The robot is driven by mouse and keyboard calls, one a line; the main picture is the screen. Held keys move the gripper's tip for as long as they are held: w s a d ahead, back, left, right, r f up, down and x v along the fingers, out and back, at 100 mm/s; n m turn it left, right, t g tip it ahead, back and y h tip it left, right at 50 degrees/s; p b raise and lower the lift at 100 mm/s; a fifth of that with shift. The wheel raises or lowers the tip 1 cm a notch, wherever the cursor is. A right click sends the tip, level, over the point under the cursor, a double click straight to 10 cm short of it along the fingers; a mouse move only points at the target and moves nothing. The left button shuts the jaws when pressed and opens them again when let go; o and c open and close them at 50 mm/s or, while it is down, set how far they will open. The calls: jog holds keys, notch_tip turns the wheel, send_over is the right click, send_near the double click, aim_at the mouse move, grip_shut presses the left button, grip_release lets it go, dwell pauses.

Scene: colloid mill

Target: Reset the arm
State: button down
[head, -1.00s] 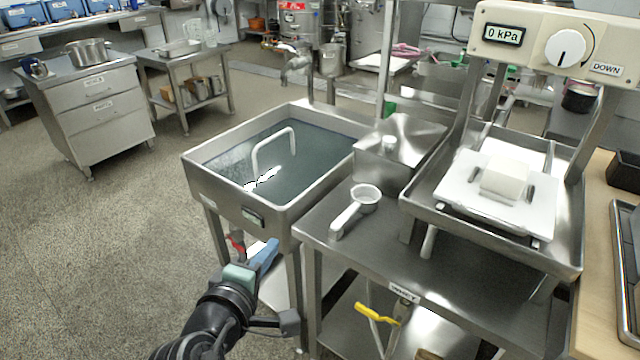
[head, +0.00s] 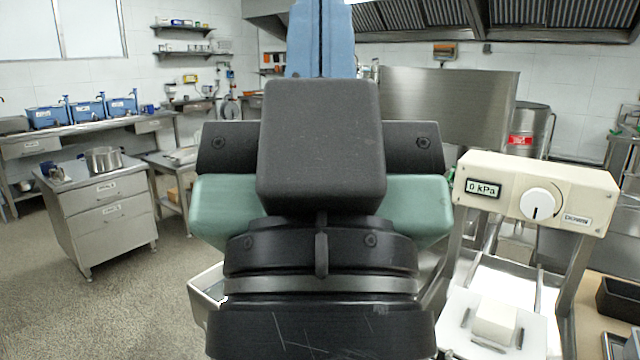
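My gripper (head: 320,38) stands upright, large and close to the head camera in the middle of the picture. Its two blue fingers point up and meet along a thin dark line, so it looks shut. Their tips reach the top edge of the picture. No object shows between them. My arm's black and green wrist hides most of the steel vat; only the vat's left corner (head: 205,290) shows.
The press with a 0 kPa display (head: 484,188) and dial stands close on the right, with a white block (head: 494,322) on its plate below. A drawer cabinet (head: 100,213) with a pot (head: 103,159) stands at left. The floor at lower left is clear.

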notch_tip(320, 180, up, 16)
jog(key=p, duration=1.4)
jog(key=shift+r, duration=0.2)
